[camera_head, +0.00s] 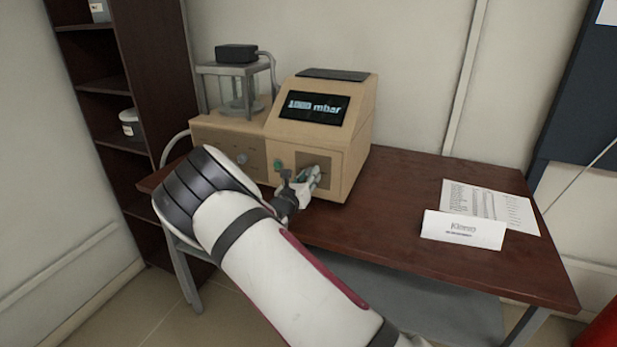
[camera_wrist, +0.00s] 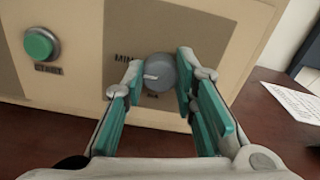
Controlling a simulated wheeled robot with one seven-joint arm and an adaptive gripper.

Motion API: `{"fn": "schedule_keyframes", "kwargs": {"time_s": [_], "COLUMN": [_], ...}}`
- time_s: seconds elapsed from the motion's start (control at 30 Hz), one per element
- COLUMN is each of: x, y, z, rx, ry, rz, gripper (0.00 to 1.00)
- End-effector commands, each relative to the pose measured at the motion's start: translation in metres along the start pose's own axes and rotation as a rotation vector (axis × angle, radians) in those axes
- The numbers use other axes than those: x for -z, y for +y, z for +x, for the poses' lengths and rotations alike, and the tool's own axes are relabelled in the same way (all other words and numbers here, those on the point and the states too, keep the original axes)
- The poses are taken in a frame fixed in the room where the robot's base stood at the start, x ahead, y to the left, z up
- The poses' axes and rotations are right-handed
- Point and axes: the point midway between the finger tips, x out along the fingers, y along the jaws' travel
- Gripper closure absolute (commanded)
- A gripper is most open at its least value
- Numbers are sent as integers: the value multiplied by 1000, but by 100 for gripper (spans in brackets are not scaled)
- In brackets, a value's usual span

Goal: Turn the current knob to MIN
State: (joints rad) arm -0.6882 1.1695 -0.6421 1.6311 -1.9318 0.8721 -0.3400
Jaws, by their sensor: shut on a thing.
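The current knob (camera_wrist: 161,72) is a grey round dial on the front panel of a beige machine (camera_head: 361,112). In the wrist view its white pointer line points left, and "MIN" lettering stands at its upper left. More lettering below it is partly hidden. My gripper (camera_wrist: 157,76) has its teal-padded fingers on the left and right sides of the knob, shut on it. In the head view my gripper (camera_head: 305,180) is at the lower front of the machine, and the knob is hidden behind it. The machine's screen (camera_head: 314,107) reads "1000 mbar".
A green button (camera_wrist: 41,44) sits left of the knob. A glass chamber in a frame (camera_head: 238,90) stands on the machine's left part. The brown table (camera_head: 400,200) holds a paper sheet (camera_head: 490,208) and a white name card (camera_head: 463,230) at right. A dark shelf (camera_head: 120,80) stands at left.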

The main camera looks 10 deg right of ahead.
Motion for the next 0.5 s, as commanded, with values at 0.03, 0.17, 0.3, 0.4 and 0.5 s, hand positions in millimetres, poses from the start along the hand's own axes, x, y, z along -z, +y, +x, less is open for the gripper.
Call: {"fn": "schedule_keyframes", "kwargs": {"time_s": [0.03, 0.17, 0.3, 0.4, 0.5], "x": [1, 1, 1, 1, 1], "y": [0, 0, 0, 0, 0], "z": [-1, -1, -1, 0, 0], "rx": [0, 0, 0, 0, 0], "ry": [2, 2, 2, 2, 1], "rz": [-3, -3, -3, -2, -1], "gripper": [100, 100, 70, 54, 54]}}
